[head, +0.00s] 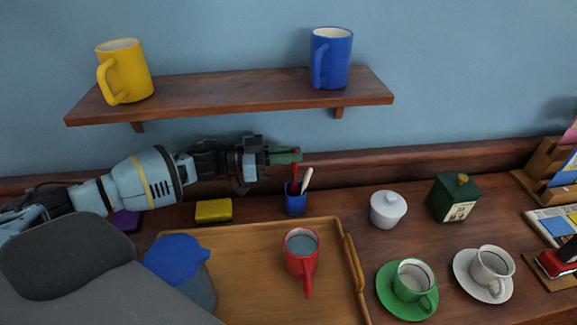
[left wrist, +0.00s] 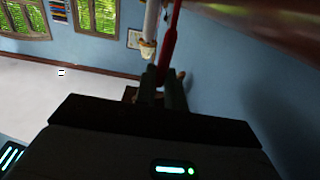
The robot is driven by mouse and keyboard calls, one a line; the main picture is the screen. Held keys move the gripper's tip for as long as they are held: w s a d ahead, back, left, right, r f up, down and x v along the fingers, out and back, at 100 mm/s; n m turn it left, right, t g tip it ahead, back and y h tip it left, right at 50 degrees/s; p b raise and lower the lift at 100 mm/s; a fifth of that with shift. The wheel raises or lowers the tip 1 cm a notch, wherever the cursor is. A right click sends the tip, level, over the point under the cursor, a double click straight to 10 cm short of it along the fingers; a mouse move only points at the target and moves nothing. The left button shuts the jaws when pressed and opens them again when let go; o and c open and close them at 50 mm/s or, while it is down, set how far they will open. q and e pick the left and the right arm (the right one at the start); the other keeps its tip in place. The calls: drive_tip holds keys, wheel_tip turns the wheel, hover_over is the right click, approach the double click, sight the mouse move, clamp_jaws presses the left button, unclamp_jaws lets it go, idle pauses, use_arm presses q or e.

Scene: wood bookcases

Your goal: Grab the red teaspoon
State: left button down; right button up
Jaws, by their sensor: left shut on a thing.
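The red teaspoon (head: 294,174) stands upright in a small blue cup (head: 295,205) on the wooden counter, its lower part hidden by the cup. A white utensil (head: 306,180) leans to the right beside it in the same cup. My left gripper (head: 291,156) reaches in from the left, just above the cup, and is shut on the red teaspoon's upper part. In the left wrist view the red teaspoon (left wrist: 170,42) runs down to the fingertips (left wrist: 170,88), with the white utensil (left wrist: 150,30) beside it. My right gripper is not in view.
A wooden shelf (head: 230,98) above my arm holds a yellow mug (head: 126,72) and a blue mug (head: 334,58). A white lidded pot (head: 388,212) stands right of the cup.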

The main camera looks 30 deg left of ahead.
use_arm(q)
wheel_tip(320, 180, up, 6)
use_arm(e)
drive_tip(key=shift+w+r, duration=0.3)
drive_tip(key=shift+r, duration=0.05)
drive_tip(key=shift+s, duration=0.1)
